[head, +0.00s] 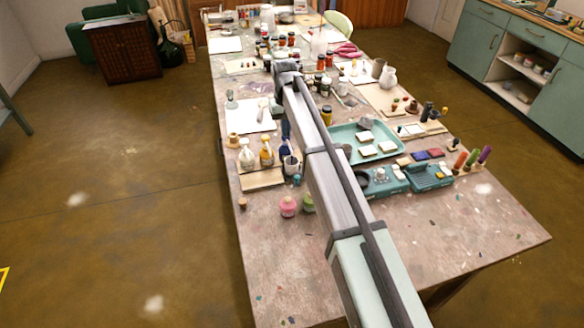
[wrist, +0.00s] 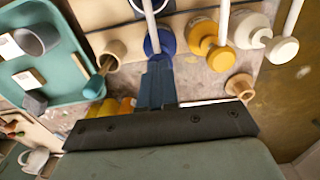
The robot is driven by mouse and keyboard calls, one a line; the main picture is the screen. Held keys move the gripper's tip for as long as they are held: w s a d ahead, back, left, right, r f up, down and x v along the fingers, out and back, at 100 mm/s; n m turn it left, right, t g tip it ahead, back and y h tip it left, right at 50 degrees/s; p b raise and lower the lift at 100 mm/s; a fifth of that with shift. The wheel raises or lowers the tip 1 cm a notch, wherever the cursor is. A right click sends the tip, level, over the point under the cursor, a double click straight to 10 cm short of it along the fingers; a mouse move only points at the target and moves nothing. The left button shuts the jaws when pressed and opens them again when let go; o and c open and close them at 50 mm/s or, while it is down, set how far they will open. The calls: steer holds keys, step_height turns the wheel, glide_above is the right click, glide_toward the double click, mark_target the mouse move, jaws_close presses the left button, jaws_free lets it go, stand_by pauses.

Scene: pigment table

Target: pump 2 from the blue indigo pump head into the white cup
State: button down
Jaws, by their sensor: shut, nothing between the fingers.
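The blue indigo pump head (wrist: 167,42) is at the top middle of the wrist view, with a white bar running up from it. My gripper (wrist: 158,65) is shut and empty, its fingertips right at the near edge of the blue pump head. I cannot tell whether they touch it. In the head view my arm covers most of the gripper. A pale cup (head: 291,166) with a dark inside, likely the white cup, stands in front of the blue pump in the head view.
Beside the blue pump stand a yellow pump (head: 266,155) and a white pump (head: 246,157), close together. A teal tray (head: 343,132) lies to the right. Pink (head: 288,206) and green jars stand in front. The table's front right is clear.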

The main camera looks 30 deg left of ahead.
steer(key=shift+f, duration=0.25)
steer(key=shift+r, duration=1.5)
steer(key=shift+r, duration=0.15)
step_height(320, 180, up, 6)
steer(key=shift+f, duration=0.15)
stand_by(0.4)
stand_by(0.3)
